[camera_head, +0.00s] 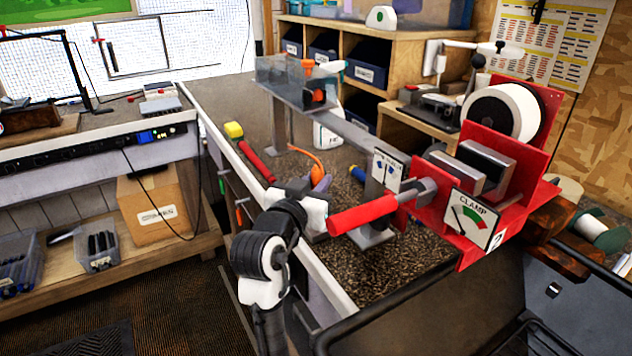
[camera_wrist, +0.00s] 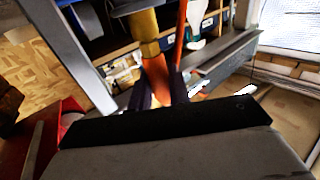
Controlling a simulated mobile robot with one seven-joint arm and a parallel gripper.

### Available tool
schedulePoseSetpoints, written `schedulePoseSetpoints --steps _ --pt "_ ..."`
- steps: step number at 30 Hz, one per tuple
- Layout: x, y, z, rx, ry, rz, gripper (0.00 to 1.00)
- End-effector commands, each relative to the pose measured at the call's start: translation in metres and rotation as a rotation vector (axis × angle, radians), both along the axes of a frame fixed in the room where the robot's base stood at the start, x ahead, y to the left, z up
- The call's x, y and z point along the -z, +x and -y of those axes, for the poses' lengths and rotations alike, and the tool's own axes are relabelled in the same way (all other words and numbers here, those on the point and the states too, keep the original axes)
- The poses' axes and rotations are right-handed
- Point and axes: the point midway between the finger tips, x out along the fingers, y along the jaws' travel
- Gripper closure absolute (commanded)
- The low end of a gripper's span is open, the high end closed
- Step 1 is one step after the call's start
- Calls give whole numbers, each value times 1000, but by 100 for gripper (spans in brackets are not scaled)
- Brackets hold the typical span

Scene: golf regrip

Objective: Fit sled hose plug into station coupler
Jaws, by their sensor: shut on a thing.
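My gripper (camera_head: 320,184) is low over the bench, left of the red clamp station (camera_head: 545,170). In the wrist view my gripper (camera_wrist: 160,92) has its two dark fingers closed around an orange plug end (camera_wrist: 157,72). A brass hex fitting (camera_wrist: 148,35) is in line with the orange part and meets it. I cannot tell whether this brass piece belongs to the plug or to the station coupler. The orange hose (camera_head: 305,155) arches down to the fingers in the head view. The grey sled (camera_head: 290,82) sits at the rail's far end. The coupler cannot be made out in the head view.
A red-handled clamp lever (camera_head: 362,214) sticks out from the station, close in front of my gripper. A grey rail (camera_head: 350,130) runs from the sled to the station. A red tool with a yellow end (camera_head: 250,153) lies on the bench (camera_head: 235,100) at the left.

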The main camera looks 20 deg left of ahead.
Motion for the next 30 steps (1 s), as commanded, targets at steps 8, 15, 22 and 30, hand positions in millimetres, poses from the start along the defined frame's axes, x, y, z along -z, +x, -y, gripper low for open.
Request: schedulePoseSetpoints --steps 8,15,22,30 --pt "2 0 0 0 0 0 62" --pt "2 0 0 0 0 0 56" --pt "3 -12 -2 -1 0 3 56" --pt "5 -70 -12 -5 1 4 56"
